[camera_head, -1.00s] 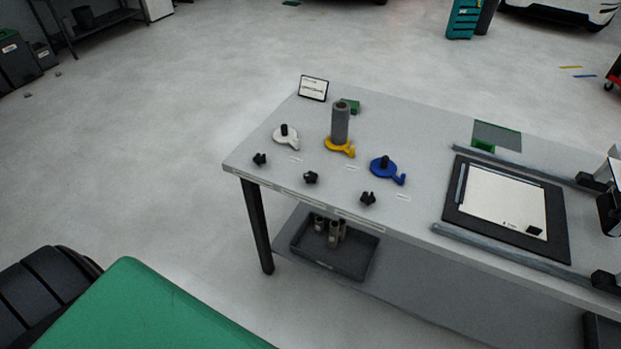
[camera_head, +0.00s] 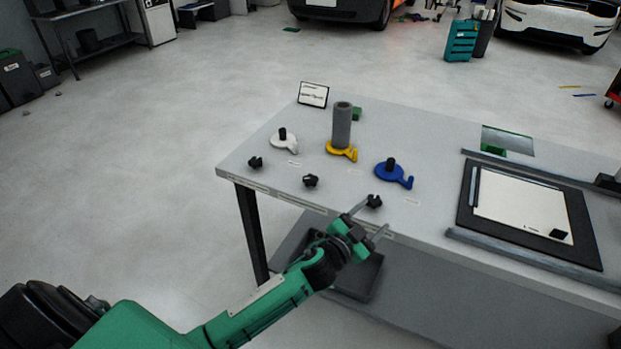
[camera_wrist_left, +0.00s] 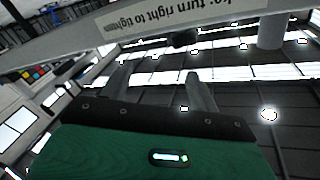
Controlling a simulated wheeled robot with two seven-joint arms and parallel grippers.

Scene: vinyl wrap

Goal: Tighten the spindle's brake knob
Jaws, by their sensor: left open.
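Three spindle bases stand on the grey table: a white one (camera_head: 284,142), a yellow one (camera_head: 342,151) carrying an upright grey roll (camera_head: 342,124), and a blue one (camera_head: 392,175). A black knob sits near the front edge before each: left knob (camera_head: 255,162), middle knob (camera_head: 311,181), right knob (camera_head: 374,201). My left gripper (camera_head: 375,219) is open and empty at the table's front edge, just in front of the right knob; whether a finger touches it I cannot tell. In the left wrist view, the open fingers (camera_wrist_left: 158,80) point towards the edge label (camera_wrist_left: 185,20), which partly reads "turn right to tigh".
A dark tray (camera_head: 360,278) sits on the shelf under the table, partly behind my arm. A black board with a white sheet (camera_head: 520,208) lies between rails at right. A small sign (camera_head: 313,94) stands at the back left corner.

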